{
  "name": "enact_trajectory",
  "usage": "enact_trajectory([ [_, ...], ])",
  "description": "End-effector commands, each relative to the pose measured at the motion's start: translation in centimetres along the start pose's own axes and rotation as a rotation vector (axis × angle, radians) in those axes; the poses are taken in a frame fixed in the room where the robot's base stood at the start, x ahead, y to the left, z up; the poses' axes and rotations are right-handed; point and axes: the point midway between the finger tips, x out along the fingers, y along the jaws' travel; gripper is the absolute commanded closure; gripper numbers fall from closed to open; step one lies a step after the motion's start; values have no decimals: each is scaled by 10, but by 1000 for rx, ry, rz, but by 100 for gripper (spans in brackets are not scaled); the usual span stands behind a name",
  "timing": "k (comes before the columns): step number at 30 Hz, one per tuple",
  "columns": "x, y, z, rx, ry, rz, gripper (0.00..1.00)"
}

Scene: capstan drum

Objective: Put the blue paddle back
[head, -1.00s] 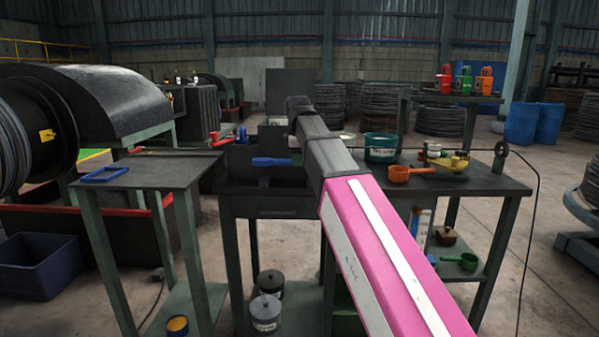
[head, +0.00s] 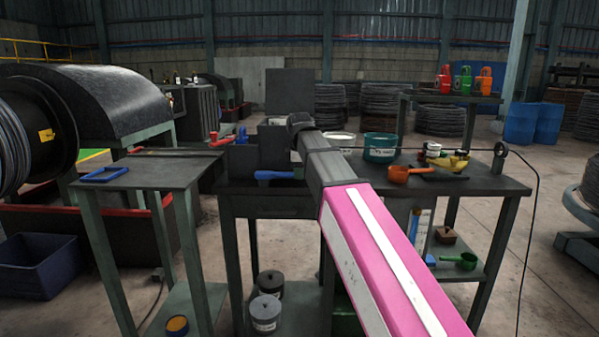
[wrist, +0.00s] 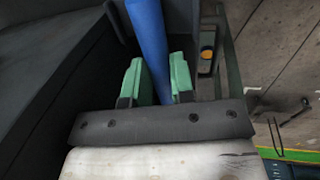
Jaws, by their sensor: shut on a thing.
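The blue paddle (head: 274,175) shows in the head view just left of my arm, low over the dark bench and in front of a dark open box (head: 240,158). Its right part is hidden behind my arm. In the wrist view the paddle's round blue shaft (wrist: 149,35) runs between the green fingers of my gripper (wrist: 160,75), which is shut on it. The dark box's walls (wrist: 70,65) show to the left of the shaft there. I cannot tell whether the paddle touches the box or bench. My fingertips are hidden in the head view.
A teal pot (head: 380,148), an orange scoop (head: 400,173) and yellow items stand right of my arm on the bench. A blue frame (head: 104,174) lies on the left table. Three coloured items (head: 465,78) stand on the back shelf. A cable post (head: 499,157) is at the right.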

Motion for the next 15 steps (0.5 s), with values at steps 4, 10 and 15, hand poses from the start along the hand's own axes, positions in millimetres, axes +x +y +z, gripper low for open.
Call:
enact_trajectory([
  [4, 4, -1, 0, 0, 0, 0, 100],
  [10, 4, -1, 0, 0, 0, 0, 52],
  [15, 4, -1, 0, 0, 0, 0, 52],
])
